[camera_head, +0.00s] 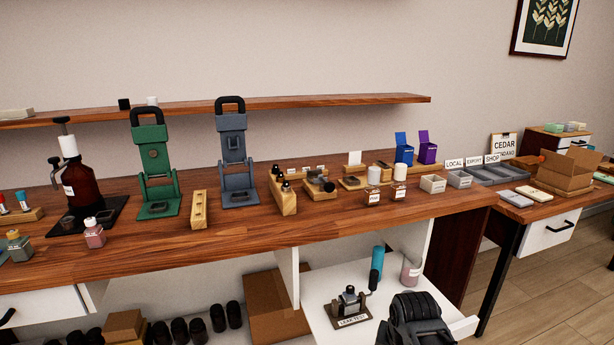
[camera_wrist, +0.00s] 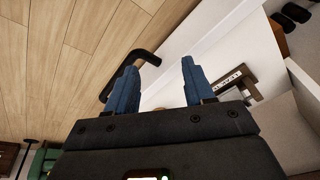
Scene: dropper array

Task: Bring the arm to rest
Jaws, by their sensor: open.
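My gripper (camera_wrist: 158,75) is open, its two blue fingers spread apart in the wrist view, with nothing seen held between them. In the head view, the dark end of my arm shows at the bottom, low over the front of an open white drawer (camera_head: 330,293). The wrist view looks down past the drawer's black handle (camera_wrist: 150,57) to the wooden floor (camera_wrist: 60,60). The fingertips are not clear in the head view.
The drawer holds a leak test stand (camera_head: 351,302), a teal cylinder (camera_head: 377,262) and a pinkish jar (camera_head: 411,272), close to my arm. Above is the wooden bench (camera_head: 300,228) with a green press (camera_head: 152,160), a grey press (camera_head: 232,150) and small bottles. Open floor (camera_head: 545,290) lies right.

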